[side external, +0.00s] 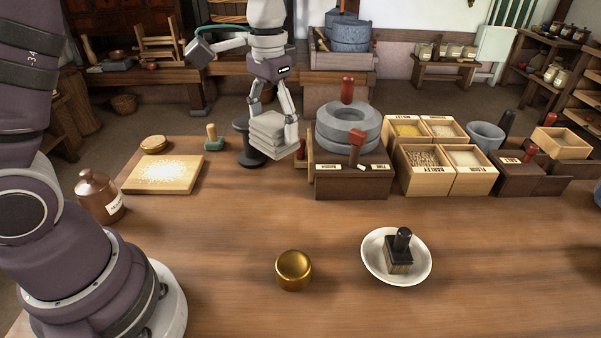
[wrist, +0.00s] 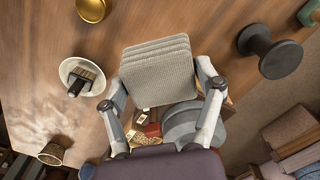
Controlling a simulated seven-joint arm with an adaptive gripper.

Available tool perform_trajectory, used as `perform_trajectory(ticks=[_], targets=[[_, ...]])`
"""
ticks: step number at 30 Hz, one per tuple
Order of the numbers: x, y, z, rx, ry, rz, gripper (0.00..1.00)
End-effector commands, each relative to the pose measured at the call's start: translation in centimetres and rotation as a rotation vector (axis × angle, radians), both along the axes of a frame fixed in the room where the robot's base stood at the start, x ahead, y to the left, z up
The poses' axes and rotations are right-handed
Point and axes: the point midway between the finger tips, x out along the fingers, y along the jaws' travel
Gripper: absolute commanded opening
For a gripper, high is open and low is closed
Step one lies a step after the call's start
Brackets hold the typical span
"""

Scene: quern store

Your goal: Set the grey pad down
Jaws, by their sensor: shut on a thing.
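The grey pad (side external: 268,134) is a thick, layered, ribbed block. My gripper (side external: 271,115) is shut on it and holds it up over the back part of the wooden table, just left of the stone quern (side external: 349,127). In the wrist view the pad (wrist: 158,72) sits between the two fingers (wrist: 160,88), one at each side. In the side view it hides part of a dark spool-shaped stand (side external: 247,158) behind it. I cannot tell exactly how high the pad is above the table.
A white dish (side external: 417,277) with a dark-handled brush and a brass weight (side external: 293,270) stand in front. Grain boxes (side external: 472,179) line the right back. A flour-dusted board (side external: 165,173), a green-based stamp (side external: 213,140) and a brown jar (side external: 100,196) are left. The table's middle is clear.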

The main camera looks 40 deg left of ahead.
Motion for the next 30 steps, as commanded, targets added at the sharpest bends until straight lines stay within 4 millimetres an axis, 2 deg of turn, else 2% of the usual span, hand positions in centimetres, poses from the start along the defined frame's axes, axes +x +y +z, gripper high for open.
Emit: perform_trajectory(ticks=[7, 10, 14, 18, 21, 24, 27, 30], targets=[[-0.1, -0.1, -0.2, 0.0, 0.001, -0.011, 0.32], [-1.0, -1.0, -1.5, 0.0, 0.005, -0.094, 0.32], [-3.9, -3.0, -4.9, 0.0, 0.008, -0.314, 0.32], [-7.9, -4.4, -8.1, 0.0, 0.003, -0.555, 0.32], [-10.3, -4.8, -9.6, 0.001, 0.001, -0.683, 0.32], [-11.9, -4.9, -10.4, 0.001, -0.001, -0.759, 0.32], [-11.7, -5.1, -10.7, 0.001, -0.003, -0.789, 0.32], [-9.3, -5.9, -11.1, 0.001, -0.003, -0.793, 0.32]])
